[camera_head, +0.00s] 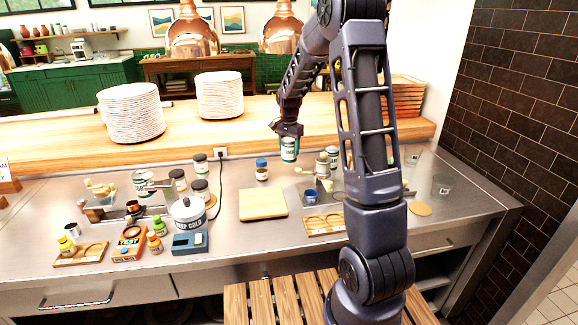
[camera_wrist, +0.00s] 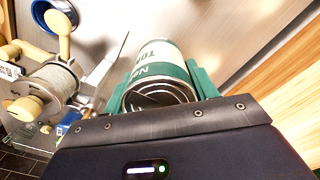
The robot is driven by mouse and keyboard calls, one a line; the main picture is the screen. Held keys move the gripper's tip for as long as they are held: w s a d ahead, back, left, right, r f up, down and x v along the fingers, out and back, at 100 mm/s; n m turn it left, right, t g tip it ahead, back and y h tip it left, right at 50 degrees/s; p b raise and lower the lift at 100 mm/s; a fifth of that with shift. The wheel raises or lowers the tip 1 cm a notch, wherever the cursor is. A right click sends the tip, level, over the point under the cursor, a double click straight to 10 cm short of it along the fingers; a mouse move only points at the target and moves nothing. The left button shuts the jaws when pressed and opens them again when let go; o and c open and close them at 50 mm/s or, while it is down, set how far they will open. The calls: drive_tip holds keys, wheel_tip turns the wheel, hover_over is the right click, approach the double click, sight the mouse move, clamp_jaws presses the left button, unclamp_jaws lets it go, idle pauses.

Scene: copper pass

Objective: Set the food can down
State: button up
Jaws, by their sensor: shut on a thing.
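The food can (camera_head: 289,150) is green and white, with lettering on its side. My gripper (camera_head: 288,136) is shut on it and holds it above the steel counter (camera_head: 235,175), toward the back. In the wrist view the can (camera_wrist: 158,75) sits between the two green fingers of my gripper (camera_wrist: 160,88), with its ringed end toward the camera. I cannot tell the exact gap between the can and the counter.
A wooden board (camera_head: 263,204) lies in front, left of the can's position. A blue cup (camera_head: 311,197) and a wooden tray (camera_head: 325,225) are nearby. Plate stacks (camera_head: 130,113) stand on the wooden ledge behind.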

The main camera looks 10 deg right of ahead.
drive_tip(key=shift+f, duration=4.15)
drive_tip(key=shift+f, duration=0.15)
drive_tip(key=o, duration=1.3)
